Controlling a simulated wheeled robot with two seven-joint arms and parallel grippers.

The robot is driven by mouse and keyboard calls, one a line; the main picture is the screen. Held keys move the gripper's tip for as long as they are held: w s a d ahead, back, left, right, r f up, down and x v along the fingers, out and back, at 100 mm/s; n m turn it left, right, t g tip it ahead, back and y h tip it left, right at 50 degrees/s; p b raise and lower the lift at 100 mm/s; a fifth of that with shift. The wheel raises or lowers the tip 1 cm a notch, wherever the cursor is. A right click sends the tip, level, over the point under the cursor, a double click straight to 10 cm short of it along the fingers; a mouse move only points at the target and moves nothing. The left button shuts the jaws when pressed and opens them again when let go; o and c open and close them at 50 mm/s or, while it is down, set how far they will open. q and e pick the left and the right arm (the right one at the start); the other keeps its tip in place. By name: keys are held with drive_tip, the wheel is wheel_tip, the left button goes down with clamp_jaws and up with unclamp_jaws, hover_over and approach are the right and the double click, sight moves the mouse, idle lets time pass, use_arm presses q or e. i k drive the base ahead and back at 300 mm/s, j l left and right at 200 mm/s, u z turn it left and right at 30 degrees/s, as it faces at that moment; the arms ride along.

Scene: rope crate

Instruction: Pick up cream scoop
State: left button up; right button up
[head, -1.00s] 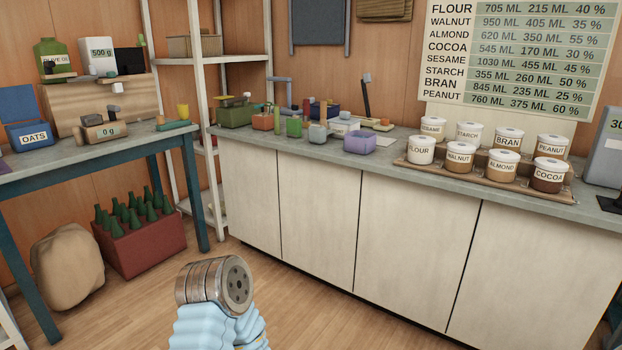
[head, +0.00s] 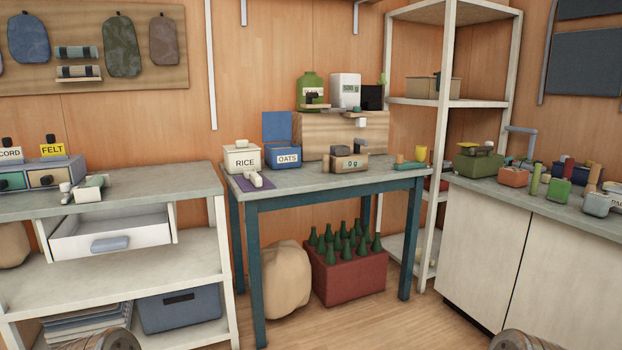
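A small cream-coloured object that looks like a scoop (head: 255,179) lies on a purple mat (head: 236,184) on the blue-legged table (head: 330,182). It is just in front of the white RICE box (head: 242,157). It is small in the head view, so its exact shape is hard to tell. Neither gripper is in view. Only rounded parts of my arms show at the bottom edge, far from the table.
The blue OATS box (head: 287,157) and a scale (head: 349,163) stand on the same table. A bottle crate (head: 350,277) and a sack (head: 286,280) are under it. An open drawer (head: 112,237) juts out at left. Floor shows in front.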

sight(251, 174)
drive_tip(key=j+u, duration=0.3)
drive_tip(key=i+l+u, duration=0.15)
drive_tip(key=i, duration=0.35)
drive_tip(key=i+l+u, duration=0.2)
drive_tip(key=i, duration=0.25)
drive_tip(key=l, duration=0.1)
